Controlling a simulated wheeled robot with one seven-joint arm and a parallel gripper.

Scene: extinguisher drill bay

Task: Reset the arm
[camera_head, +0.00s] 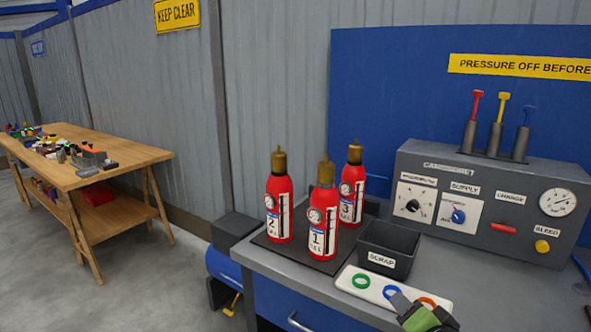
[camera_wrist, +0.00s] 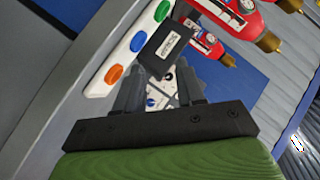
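My gripper (camera_head: 404,305) is at the bottom right of the head view, above the front of the grey bench and beside the white strip (camera_head: 347,283). In the wrist view my gripper (camera_wrist: 160,82) shows two dark fingers spread apart with nothing between them; the console's panel shows through the gap. In the head view my gripper partly covers the strip's right end.
Three red extinguishers, numbered 1 (camera_head: 322,217), 2 (camera_head: 278,205) and 3 (camera_head: 352,192), stand on a dark mat (camera_head: 290,254). A black scrap bin (camera_head: 387,264) sits beside them. A grey console (camera_head: 480,180) stands behind. A wooden table (camera_head: 130,158) is far left.

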